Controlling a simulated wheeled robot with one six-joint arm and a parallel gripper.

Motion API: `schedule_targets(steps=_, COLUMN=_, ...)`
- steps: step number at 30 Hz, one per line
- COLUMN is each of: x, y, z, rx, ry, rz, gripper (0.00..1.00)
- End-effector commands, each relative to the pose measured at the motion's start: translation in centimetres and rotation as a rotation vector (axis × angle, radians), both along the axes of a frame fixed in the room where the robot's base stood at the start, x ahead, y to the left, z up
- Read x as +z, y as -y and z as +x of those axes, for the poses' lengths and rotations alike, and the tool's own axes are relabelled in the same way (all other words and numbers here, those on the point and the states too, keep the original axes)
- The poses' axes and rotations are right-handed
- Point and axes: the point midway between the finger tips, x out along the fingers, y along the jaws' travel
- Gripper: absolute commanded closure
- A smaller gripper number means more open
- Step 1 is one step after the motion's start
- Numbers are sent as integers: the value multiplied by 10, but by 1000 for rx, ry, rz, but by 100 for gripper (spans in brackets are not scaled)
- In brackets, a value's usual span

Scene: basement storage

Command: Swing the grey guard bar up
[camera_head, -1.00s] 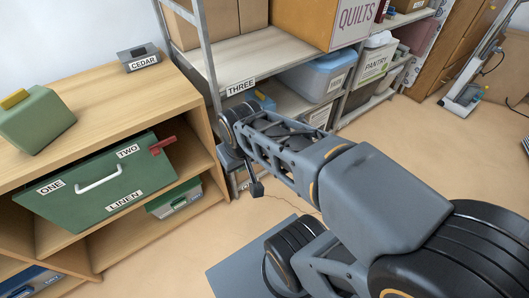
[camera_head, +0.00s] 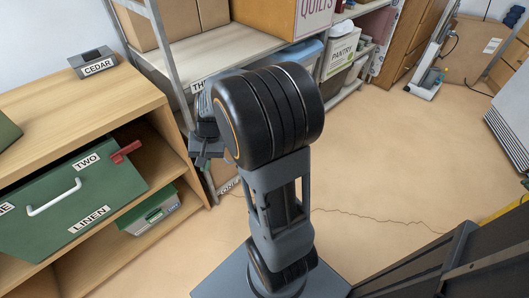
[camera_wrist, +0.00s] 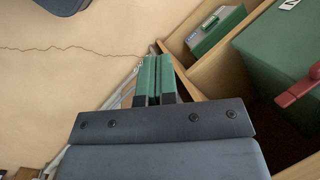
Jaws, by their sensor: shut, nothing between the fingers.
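I cannot pick out a grey guard bar with certainty in either view. The large green LINEN box (camera_head: 70,205) sits in the wooden shelf unit at the left, with a white handle and a red latch (camera_head: 126,151) at its upper right; its side also shows at the right of the wrist view (camera_wrist: 285,50). My gripper (camera_wrist: 157,62) is shut and empty, its two green fingers side by side, pointing toward the wooden unit's edge and the floor. In the head view my gripper (camera_head: 206,146) is partly hidden behind my own arm, in front of the metal rack.
A grey metal rack post (camera_head: 170,60) stands just behind my gripper. A small green-lidded box (camera_head: 150,213) sits low in the wooden unit. A CEDAR label block (camera_head: 92,62) stands on top. The floor (camera_head: 400,160) to the right is largely clear, with a thin crack or cord across it.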

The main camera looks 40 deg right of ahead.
Motion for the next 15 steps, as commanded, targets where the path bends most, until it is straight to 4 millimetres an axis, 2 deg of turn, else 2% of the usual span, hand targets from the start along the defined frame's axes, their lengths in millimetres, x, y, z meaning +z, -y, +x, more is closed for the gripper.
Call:
schedule_targets(steps=1, x=-41, y=14, z=13, rx=-91, ry=-60, rz=70, gripper=100)
schedule_targets(steps=5, x=-112, y=45, z=41, rx=-315, ry=-170, rz=255, gripper=100)
schedule_targets(steps=6, x=-136, y=56, z=47, rx=-386, ry=-199, rz=314, gripper=100)
schedule_targets(steps=10, x=-219, y=92, z=62, rx=-615, ry=-282, rz=511, gripper=100)
schedule_targets(steps=15, x=-329, y=138, z=65, rx=-913, ry=-345, rz=787, gripper=100)
